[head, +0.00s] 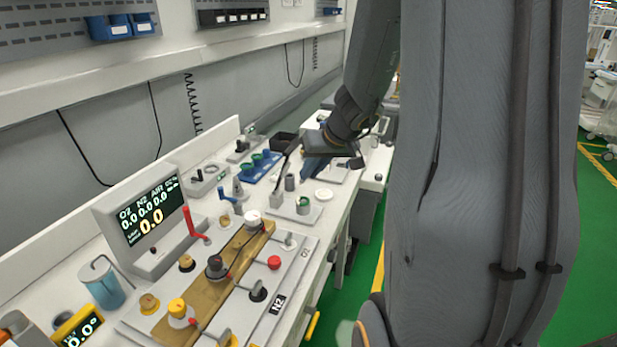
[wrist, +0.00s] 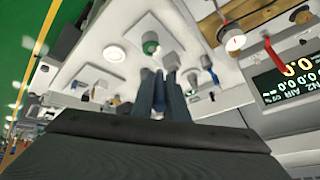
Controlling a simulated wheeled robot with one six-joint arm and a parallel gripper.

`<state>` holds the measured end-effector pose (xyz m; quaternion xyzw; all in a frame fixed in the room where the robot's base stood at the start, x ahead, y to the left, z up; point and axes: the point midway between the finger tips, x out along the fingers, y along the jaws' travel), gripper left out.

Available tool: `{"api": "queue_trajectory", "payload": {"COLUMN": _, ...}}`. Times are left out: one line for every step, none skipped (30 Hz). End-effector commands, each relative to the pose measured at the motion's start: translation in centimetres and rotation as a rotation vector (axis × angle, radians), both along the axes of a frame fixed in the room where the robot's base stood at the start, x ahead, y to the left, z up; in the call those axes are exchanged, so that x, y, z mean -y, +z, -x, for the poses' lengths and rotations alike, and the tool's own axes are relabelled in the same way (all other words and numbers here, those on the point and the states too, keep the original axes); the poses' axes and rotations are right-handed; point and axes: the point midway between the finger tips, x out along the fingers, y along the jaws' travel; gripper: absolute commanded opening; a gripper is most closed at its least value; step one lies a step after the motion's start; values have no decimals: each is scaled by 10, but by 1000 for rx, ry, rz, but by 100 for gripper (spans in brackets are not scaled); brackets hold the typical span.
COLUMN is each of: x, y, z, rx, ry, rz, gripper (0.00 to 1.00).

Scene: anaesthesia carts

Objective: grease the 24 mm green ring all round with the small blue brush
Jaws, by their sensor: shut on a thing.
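The green ring (head: 303,202) sits around or in a grey upright piece on a small white plate (head: 282,211); it also shows in the wrist view (wrist: 151,47), above my fingertips. My gripper (head: 300,158) is beyond and above that plate, apart from the ring. In the wrist view my gripper (wrist: 159,82) has its fingers close together around a narrow blue piece. This blue piece looks like the small blue brush (wrist: 159,95). Its bristles cannot be made out, and the fingers hide much of it. Whether grease is on the ring cannot be told.
A white round dish (head: 324,194) lies to the right of the ring's plate. Grey cylinders (head: 290,182) stand close by. A blue rack (head: 260,168) is at the back. A display (head: 146,218) and a valve panel (head: 290,245) fill the near bench.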

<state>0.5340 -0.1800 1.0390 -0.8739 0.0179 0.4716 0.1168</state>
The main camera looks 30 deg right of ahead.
Motion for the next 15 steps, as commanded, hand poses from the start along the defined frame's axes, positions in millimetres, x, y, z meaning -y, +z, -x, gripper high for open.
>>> {"api": "queue_trajectory", "payload": {"x": 1, "y": -5, "z": 0, "rx": 0, "ry": -1, "rz": -1, "gripper": 0}}
{"api": "queue_trajectory", "payload": {"x": 1, "y": -7, "z": 0, "rx": 0, "ry": -1, "rz": -1, "gripper": 0}}
{"api": "queue_trajectory", "payload": {"x": 2, "y": -10, "z": 0, "rx": 1, "ry": -1, "rz": 0, "gripper": 0}}
{"api": "queue_trajectory", "payload": {"x": 3, "y": -13, "z": 0, "rx": 1, "ry": 0, "rz": 0, "gripper": 0}}
{"api": "queue_trajectory", "payload": {"x": 3, "y": -15, "z": 0, "rx": 0, "ry": 0, "rz": 0, "gripper": 0}}
{"api": "queue_trajectory", "payload": {"x": 4, "y": -18, "z": 1, "rx": 0, "ry": 1, "rz": 1, "gripper": 0}}
{"api": "queue_trajectory", "payload": {"x": 4, "y": -21, "z": 1, "rx": 0, "ry": 1, "rz": 1, "gripper": 0}}
{"api": "queue_trajectory", "payload": {"x": 5, "y": -23, "z": 1, "rx": 0, "ry": 1, "rz": 1, "gripper": 0}}
{"api": "queue_trajectory", "payload": {"x": 6, "y": -27, "z": 1, "rx": 0, "ry": 1, "rz": 1, "gripper": 0}}
{"api": "queue_trajectory", "payload": {"x": 7, "y": -30, "z": 2, "rx": 0, "ry": 0, "rz": 0, "gripper": 0}}
{"api": "queue_trajectory", "payload": {"x": 7, "y": -32, "z": 2, "rx": 0, "ry": 0, "rz": 0, "gripper": 0}}
{"api": "queue_trajectory", "payload": {"x": 8, "y": -35, "z": 3, "rx": 0, "ry": -1, "rz": 1, "gripper": 0}}
{"api": "queue_trajectory", "payload": {"x": 9, "y": -38, "z": 3, "rx": -1, "ry": 0, "rz": 1, "gripper": 0}}
{"api": "queue_trajectory", "payload": {"x": 10, "y": -40, "z": 3, "rx": -1, "ry": 0, "rz": 1, "gripper": 0}}
{"api": "queue_trajectory", "payload": {"x": 10, "y": -42, "z": 4, "rx": -1, "ry": 0, "rz": 1, "gripper": 0}}
